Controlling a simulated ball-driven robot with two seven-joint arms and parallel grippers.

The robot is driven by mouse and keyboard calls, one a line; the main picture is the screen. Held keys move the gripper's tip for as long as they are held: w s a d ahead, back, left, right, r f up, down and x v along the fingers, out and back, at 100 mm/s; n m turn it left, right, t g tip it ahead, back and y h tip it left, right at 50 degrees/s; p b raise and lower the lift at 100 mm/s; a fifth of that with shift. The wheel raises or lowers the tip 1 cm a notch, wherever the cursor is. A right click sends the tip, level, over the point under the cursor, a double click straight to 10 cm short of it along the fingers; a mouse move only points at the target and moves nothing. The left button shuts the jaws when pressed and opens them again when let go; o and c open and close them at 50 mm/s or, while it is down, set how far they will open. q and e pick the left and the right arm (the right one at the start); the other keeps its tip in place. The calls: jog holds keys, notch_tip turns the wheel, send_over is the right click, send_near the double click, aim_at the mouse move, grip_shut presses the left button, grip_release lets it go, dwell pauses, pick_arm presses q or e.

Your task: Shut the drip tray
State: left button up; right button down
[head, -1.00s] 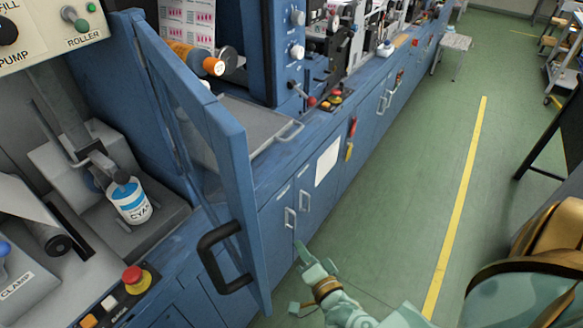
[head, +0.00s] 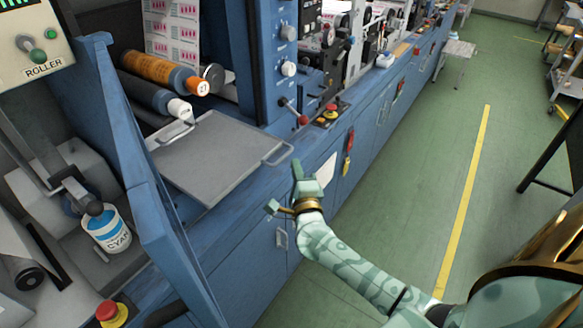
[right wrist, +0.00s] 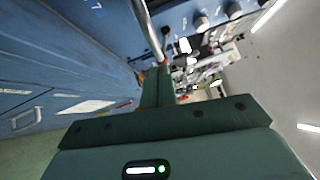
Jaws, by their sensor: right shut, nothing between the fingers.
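The drip tray (head: 222,155) is a flat grey metal plate beneath the rollers. It juts out toward the front of the blue machine, and its thin bar handle (head: 284,153) is on the right edge. My right gripper (head: 297,166) is shut and empty, pointing up just to the right of and below the handle. In the right wrist view the shut green fingers (right wrist: 157,85) are close to a metal bar (right wrist: 148,28), which looks like the handle; I cannot tell if they touch. My left gripper is not in view.
An open blue door (head: 150,190) stands at the left, close to the tray's left side. A cyan can (head: 107,230) and a red button (head: 108,312) are behind and below it. A red-knobbed lever (head: 300,118) rises beyond the handle.

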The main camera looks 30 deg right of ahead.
aim_at(255, 149)
jog(key=shift+w+a+r, duration=0.15)
jog(key=shift+w+a, duration=0.2)
jog(key=shift+w, duration=0.25)
jog(key=w+a+b, duration=0.1)
jog(key=w, duration=0.2)
jog(key=w+a+b, duration=0.1)
jog(key=w+a, duration=0.1)
jog(key=w, duration=0.2)
jog(key=w+a+b, duration=0.1)
jog(key=w, duration=0.3)
jog(key=shift+a+f, duration=0.2)
jog(key=shift+a, duration=0.1)
jog(key=shift+w+a+r, duration=0.1)
jog(key=shift+w+r, duration=0.1)
jog(key=shift+w, duration=0.1)
